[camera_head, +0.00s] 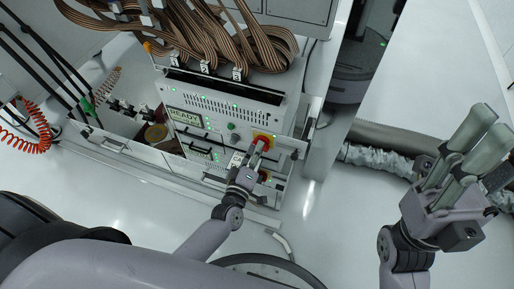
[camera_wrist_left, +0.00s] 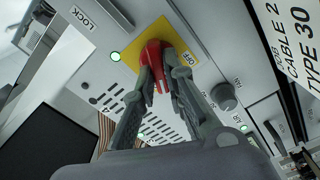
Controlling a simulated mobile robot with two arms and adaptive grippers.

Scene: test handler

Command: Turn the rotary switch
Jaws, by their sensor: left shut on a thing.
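The rotary switch (camera_wrist_left: 153,53) is a red knob on a yellow plate (camera_wrist_left: 132,56) on the front of a grey test unit (camera_head: 225,120). In the head view the red knob (camera_head: 263,139) shows just above my left gripper (camera_head: 257,152). In the left wrist view my left gripper (camera_wrist_left: 160,80) has its two fingers on either side of the red knob, shut on it.
A "READY" display (camera_head: 184,117) and several green lights are on the unit. A black knob (camera_wrist_left: 224,96) is right of the switch. Brown ribbon cables (camera_head: 200,40) hang above.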

